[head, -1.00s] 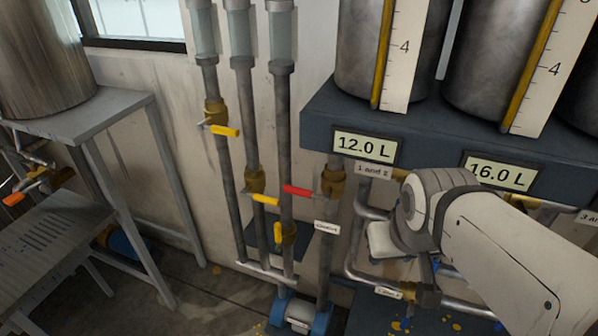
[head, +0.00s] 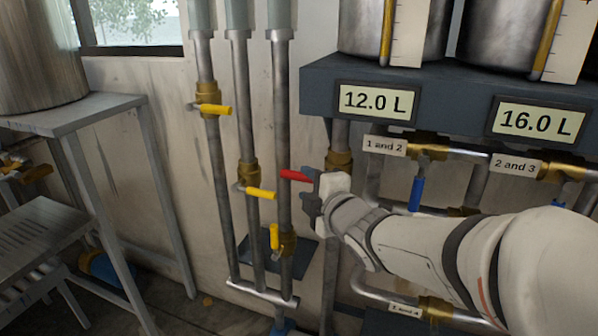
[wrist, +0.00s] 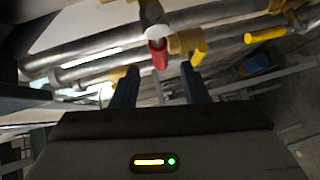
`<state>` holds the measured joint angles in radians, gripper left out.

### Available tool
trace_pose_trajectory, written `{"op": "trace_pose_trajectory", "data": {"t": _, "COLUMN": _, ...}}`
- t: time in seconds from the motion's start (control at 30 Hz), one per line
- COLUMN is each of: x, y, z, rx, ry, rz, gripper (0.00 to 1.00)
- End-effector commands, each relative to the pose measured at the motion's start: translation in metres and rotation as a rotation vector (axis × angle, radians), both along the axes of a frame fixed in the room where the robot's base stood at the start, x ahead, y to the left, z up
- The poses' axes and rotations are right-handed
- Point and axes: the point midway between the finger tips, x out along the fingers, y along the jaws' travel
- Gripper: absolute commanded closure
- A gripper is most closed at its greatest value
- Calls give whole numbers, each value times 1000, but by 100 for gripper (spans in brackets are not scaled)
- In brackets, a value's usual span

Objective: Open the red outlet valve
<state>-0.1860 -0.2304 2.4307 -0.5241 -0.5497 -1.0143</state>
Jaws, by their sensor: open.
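The red outlet valve lever (head: 296,175) sticks out to the left from a brass valve body (head: 340,160) on the pipe under the 12.0 L tank. My gripper (head: 306,189) is open right at the lever, with its fingers pointing left and partly covering the lever's root. In the wrist view, the red lever (wrist: 159,56) lies just ahead of and between the two open fingertips (wrist: 158,72). I cannot tell whether a finger touches it. The small tag below the valve is hidden behind my arm.
Yellow-levered valves (head: 214,109), (head: 260,193) and (head: 275,237) sit on the pipes to the left, close to my gripper. The tank shelf (head: 318,88) is above. A grey metal table (head: 75,115) stands left.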

Motion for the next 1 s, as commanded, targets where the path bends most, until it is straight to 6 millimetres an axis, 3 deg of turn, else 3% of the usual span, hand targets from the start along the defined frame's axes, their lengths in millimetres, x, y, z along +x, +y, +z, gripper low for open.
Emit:
{"op": "trace_pose_trajectory", "data": {"t": 0.4, "x": 50, "y": 24, "z": -7, "rx": 2, "ry": 4, "rz": -2, "gripper": 59}}
{"op": "trace_pose_trajectory", "data": {"t": 0.83, "x": 58, "y": 27, "z": -9, "rx": 2, "ry": 3, "rz": -4, "gripper": 60}}
{"op": "trace_pose_trajectory", "data": {"t": 1.0, "x": 58, "y": 26, "z": -9, "rx": 2, "ry": 3, "rz": -5, "gripper": 74}}
